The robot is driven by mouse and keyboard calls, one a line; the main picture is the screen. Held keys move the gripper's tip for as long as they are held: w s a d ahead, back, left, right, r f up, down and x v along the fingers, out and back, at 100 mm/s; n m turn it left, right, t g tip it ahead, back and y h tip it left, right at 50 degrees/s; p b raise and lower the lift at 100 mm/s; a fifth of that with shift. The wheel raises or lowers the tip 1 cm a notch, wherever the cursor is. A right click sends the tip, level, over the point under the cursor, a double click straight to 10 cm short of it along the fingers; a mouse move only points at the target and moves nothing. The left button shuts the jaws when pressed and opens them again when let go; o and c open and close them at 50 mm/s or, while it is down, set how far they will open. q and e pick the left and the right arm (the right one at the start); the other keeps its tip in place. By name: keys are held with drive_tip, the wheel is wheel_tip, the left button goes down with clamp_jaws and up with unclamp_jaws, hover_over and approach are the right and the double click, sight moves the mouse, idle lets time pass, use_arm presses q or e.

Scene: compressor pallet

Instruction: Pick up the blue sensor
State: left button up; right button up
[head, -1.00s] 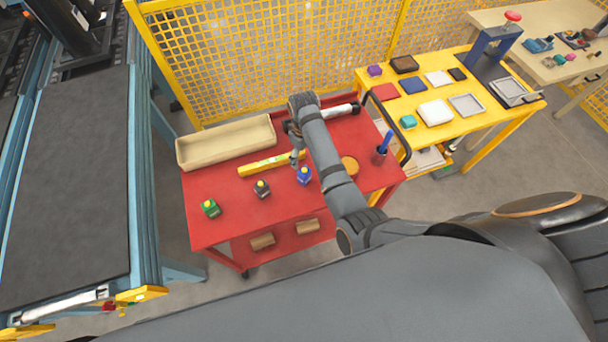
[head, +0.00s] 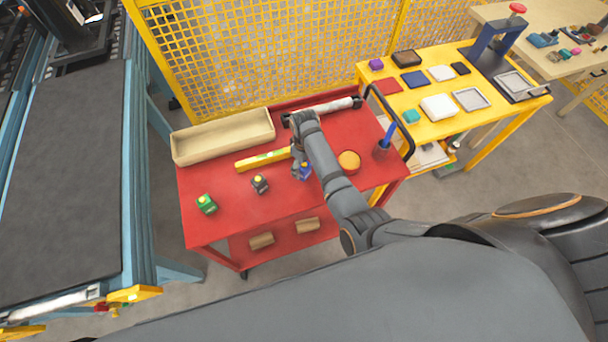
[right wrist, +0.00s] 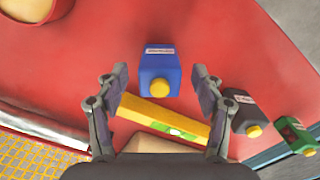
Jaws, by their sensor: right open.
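The blue sensor (head: 304,171) with a yellow knob stands on the red cart top. In the right wrist view the blue sensor (right wrist: 159,66) sits midway between the fingertips, with a gap on both sides. My right gripper (head: 299,172) is low over it in the head view and partly covers it. In the right wrist view my right gripper (right wrist: 157,85) is open and empty. A black sensor (head: 260,184) and a green sensor (head: 206,204) stand to its left on the cart. My left gripper is not in view.
A yellow level (head: 263,159) and a beige tray (head: 222,137) lie behind the sensors on the red cart (head: 230,228). The front of the cart top is clear.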

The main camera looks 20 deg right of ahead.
drive_tip(key=shift+w+f, duration=0.1)
drive_tip(key=shift+f, duration=0.2)
drive_tip(key=c, duration=1.3)
drive_tip(key=shift+r, duration=0.1)
drive_tip(key=shift+c, duration=0.2)
